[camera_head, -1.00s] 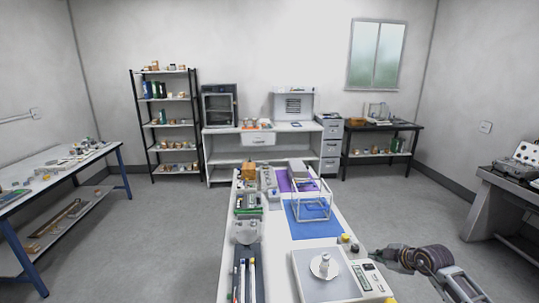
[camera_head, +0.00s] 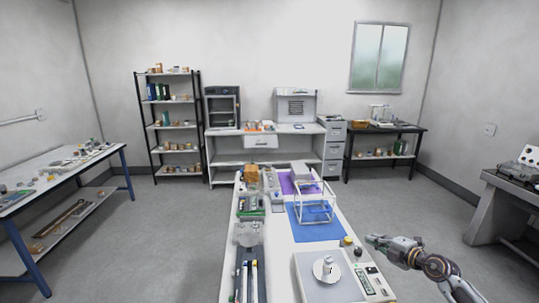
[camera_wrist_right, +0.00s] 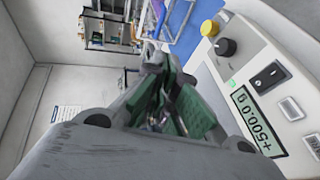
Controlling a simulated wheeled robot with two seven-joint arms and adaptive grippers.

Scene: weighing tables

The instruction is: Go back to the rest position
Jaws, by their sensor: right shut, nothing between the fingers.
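My right gripper (camera_head: 376,241) is shut and empty, beside the right edge of the table and off the right of the scale. It also shows in the right wrist view (camera_wrist_right: 160,75), with green pads on its fingers. The scale (camera_head: 314,286) stands at the near end of the white table, with a metal weight (camera_head: 327,265) upright on its round pan. In the right wrist view the scale's display (camera_wrist_right: 254,115) reads +500.0 g. My left gripper is not in view.
The table (camera_head: 280,251) also holds a blue mat (camera_head: 316,231) with a clear-sided frame (camera_head: 314,208), a yellow knob (camera_head: 347,241), and several instruments along the left. Open floor (camera_head: 420,215) lies right of the table. A workbench (camera_head: 505,205) stands at the far right.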

